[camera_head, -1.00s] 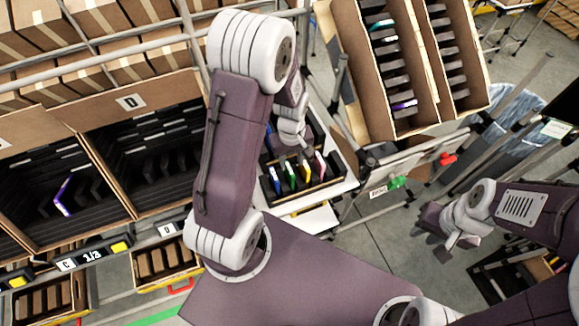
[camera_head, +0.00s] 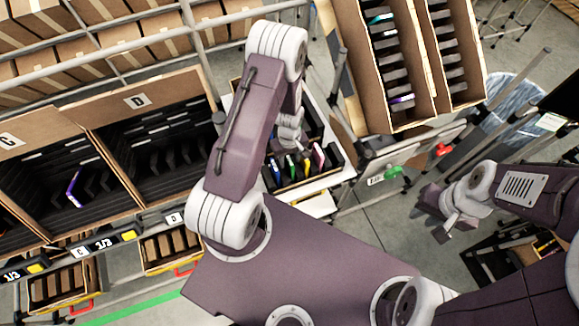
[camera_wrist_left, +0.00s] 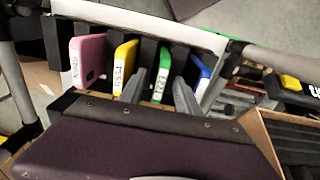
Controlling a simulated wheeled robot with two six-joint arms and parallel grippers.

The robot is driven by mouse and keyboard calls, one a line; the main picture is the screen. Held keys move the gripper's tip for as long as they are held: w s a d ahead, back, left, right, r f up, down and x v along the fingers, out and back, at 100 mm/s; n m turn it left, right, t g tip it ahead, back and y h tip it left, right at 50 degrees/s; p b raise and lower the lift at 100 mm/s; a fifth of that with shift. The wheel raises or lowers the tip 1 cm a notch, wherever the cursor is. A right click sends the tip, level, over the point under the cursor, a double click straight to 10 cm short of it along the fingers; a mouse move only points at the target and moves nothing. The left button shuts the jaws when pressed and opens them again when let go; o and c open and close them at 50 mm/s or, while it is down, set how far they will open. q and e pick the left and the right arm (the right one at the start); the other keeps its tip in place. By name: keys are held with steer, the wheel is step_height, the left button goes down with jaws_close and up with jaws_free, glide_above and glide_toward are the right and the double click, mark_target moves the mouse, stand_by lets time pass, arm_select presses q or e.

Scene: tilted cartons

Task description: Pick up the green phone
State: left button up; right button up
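The green phone (camera_head: 291,166) stands upright in a black slotted rack (camera_head: 327,176) among other phones. In the left wrist view the green phone (camera_wrist_left: 162,72) stands between a yellow phone (camera_wrist_left: 124,65) and a blue phone (camera_wrist_left: 200,78); a pink phone (camera_wrist_left: 88,60) is further left. My left gripper (camera_wrist_left: 161,92) is open, one finger on each side of the green phone's near end. I cannot tell if they touch it. In the head view the left gripper (camera_head: 290,146) is over the rack, partly hidden by its arm. My right gripper (camera_head: 438,222) hangs over the floor, away from the rack.
Tilted cartons (camera_head: 390,60) with slotted phones stand behind the rack. Large open bins with black dividers (camera_head: 160,150) are to the left. A shelf of brown boxes (camera_head: 105,50) is behind them. A metal rail with a green knob (camera_head: 393,173) is right of the rack.

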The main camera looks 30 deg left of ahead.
arm_select(q)
steer(key=shift+f, duration=0.55)
jaws_close()
steer(key=shift+r, duration=0.1)
